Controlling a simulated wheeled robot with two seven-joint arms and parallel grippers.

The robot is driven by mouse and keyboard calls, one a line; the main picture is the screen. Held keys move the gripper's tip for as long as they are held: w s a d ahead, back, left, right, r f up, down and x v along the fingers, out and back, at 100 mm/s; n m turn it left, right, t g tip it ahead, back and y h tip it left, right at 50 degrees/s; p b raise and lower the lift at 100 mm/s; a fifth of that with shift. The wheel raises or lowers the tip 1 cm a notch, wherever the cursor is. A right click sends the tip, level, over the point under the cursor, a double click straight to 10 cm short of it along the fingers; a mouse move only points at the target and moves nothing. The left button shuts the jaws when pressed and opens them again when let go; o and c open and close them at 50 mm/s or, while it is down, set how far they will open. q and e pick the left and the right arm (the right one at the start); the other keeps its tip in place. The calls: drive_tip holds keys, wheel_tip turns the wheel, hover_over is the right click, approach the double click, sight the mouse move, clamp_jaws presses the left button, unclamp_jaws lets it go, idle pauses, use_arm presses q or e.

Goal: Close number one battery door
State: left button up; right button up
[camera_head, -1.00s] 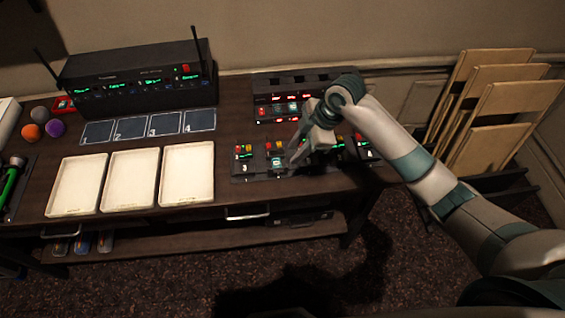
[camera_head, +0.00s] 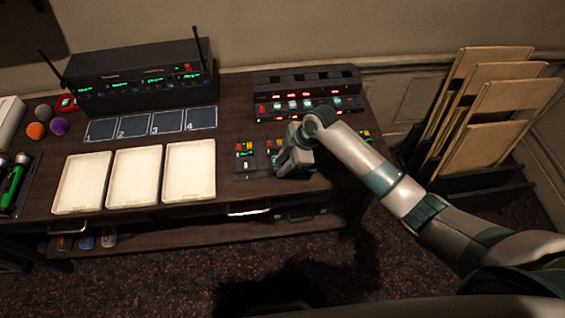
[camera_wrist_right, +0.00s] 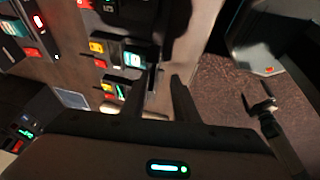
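A row of small dark battery-powered packs with red and yellow buttons and green displays lies along the front right of the desk. The leftmost pack (camera_head: 246,152) shows clear of my arm; others are partly hidden by it. I cannot read which is number one, and its door cannot be made out. My right gripper (camera_head: 280,168) is low over the packs, just right of the leftmost. In the right wrist view its two dark fingers (camera_wrist_right: 160,98) stand apart with nothing visible between them, close beside a pack (camera_wrist_right: 128,55). My left gripper is not in view.
A charging rack (camera_head: 305,95) with lit slots stands behind the packs. A black receiver (camera_head: 140,82) with antennas stands at the back left. Three white trays (camera_head: 136,177) and numbered pads (camera_head: 134,126) lie to the left. Wooden panels (camera_head: 490,120) lean at the right.

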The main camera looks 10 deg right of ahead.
clamp_jaws()
drive_tip(key=shift+w+r+g, duration=0.1)
drive_tip(key=shift+w+g, duration=0.1)
drive_tip(key=shift+g, duration=0.1)
idle(0.5)
drive_tip(key=shift+w+g+b, duration=0.25)
drive_tip(key=shift+g+b, duration=0.05)
drive_tip(key=shift+b, duration=0.05)
drive_tip(key=shift+w+m+g+b, duration=0.3)
drive_tip(key=shift+w+g+b, duration=0.15)
drive_tip(key=shift+g+b, duration=0.1)
drive_tip(key=w+g+b, duration=0.1)
drive_tip(key=b, duration=0.2)
drive_tip(key=w+g+b, duration=0.1)
drive_tip(key=g+b, duration=0.1)
drive_tip(key=b, duration=0.2)
drive_tip(key=shift+w+m+g, duration=0.2)
drive_tip(key=shift+m+g, duration=0.05)
drive_tip(key=shift+m, duration=0.15)
drive_tip(key=shift+w+g+b, duration=0.25)
drive_tip(key=shift+g+b, duration=0.25)
drive_tip(key=shift+b, duration=0.45)
drive_tip(key=shift+r, duration=0.1)
